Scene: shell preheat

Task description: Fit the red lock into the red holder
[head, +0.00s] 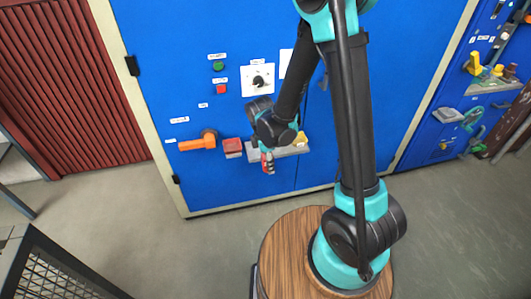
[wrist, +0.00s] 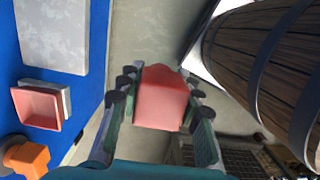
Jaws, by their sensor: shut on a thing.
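My gripper (wrist: 160,95) is shut on the red lock (wrist: 161,100), a pinkish-red block seen between the two fingers in the wrist view. In the head view the lock (head: 266,160) shows as a small red piece below my gripper (head: 268,156), in front of the blue panel. The red holder (wrist: 37,107) is a shallow open square box on the panel, at the left of the wrist view. The holder (head: 232,146) also shows in the head view, just left of my gripper. The lock is apart from the holder.
An orange handle (head: 197,144) sticks out of the blue panel (head: 165,70) left of the holder. A grey shelf (head: 290,150) lies behind and right of my gripper. Green and red buttons and a dial (head: 258,80) are above. Floor in front is clear.

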